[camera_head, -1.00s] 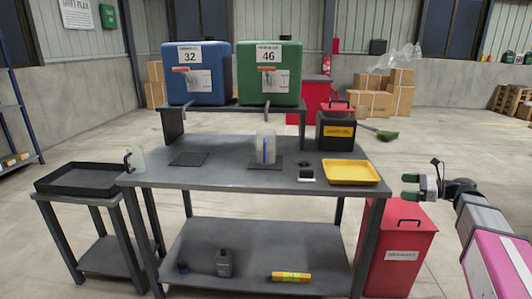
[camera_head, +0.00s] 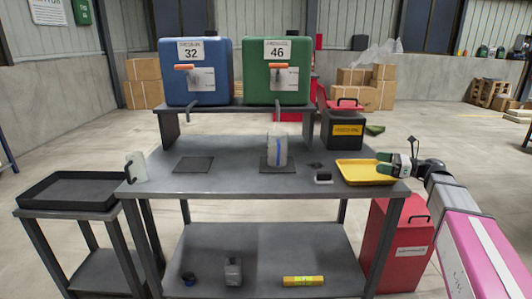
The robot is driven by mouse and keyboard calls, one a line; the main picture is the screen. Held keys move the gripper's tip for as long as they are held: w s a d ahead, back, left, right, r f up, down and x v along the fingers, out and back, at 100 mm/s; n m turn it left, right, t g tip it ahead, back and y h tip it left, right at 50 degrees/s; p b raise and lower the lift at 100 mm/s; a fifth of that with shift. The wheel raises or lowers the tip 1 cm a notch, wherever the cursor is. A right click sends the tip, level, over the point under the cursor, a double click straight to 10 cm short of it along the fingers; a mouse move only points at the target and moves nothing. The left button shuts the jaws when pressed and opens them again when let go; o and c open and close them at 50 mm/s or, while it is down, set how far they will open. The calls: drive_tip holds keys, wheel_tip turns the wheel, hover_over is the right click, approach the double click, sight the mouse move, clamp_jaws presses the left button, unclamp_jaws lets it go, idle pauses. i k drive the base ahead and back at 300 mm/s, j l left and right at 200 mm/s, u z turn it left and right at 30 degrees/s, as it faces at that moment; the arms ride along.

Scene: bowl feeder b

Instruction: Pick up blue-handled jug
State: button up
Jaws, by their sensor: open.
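The blue-handled jug (camera_head: 277,151) is a pale, translucent container with a blue strip down its front. It stands upright on the right-hand dark square pad (camera_head: 268,166) on the grey table (camera_head: 230,183), below the green container (camera_head: 276,72). My gripper (camera_head: 383,163) is at the right, near the right edge of the yellow tray, with its fingers pointing left. It is open and empty, well to the right of the jug. Another pale jug with a dark handle (camera_head: 135,166) stands at the table's left end.
A yellow tray (camera_head: 365,181) and a small dark-and-white item (camera_head: 323,176) lie between jug and gripper. A black box (camera_head: 345,131) stands behind the tray. The blue container (camera_head: 195,71) sits on the raised shelf (camera_head: 232,107). The left pad (camera_head: 193,164) is bare.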

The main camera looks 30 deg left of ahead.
sight(277, 140)
drive_tip(key=k+j, duration=0.1)
drive_tip(key=j, duration=1.35)
drive_tip(key=k, duration=0.05)
